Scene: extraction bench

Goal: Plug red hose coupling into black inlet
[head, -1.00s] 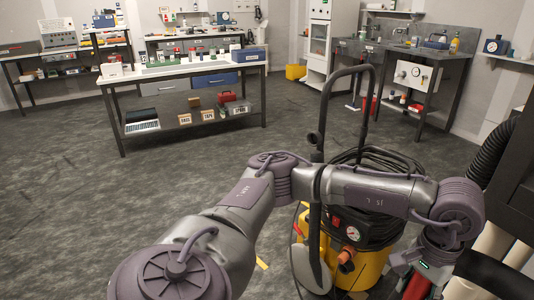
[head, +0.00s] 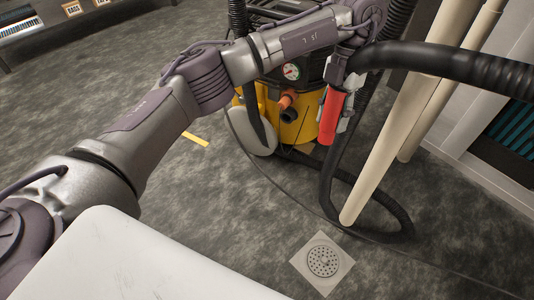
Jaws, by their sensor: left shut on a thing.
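The red hose coupling (head: 332,117) hangs roughly upright at the end of a thick black hose (head: 440,62). My left gripper (head: 345,108) is shut on it, and its grey fingers are partly hidden behind the coupling. The yellow and black vacuum machine (head: 308,122) stands to the left of the coupling. A black inlet (head: 290,115) shows low on its front, just below an orange fitting (head: 286,101). The coupling is apart from the inlet, to its right in the picture. My left forearm covers part of the machine's top. My right gripper is not in view.
Cream pipes (head: 418,105) stand close on the right. Black hose (head: 395,212) loops over the floor below the coupling. A floor drain (head: 322,261) lies at the bottom. A round gauge (head: 292,71) sits on the machine above the inlet. The floor at left is mostly clear.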

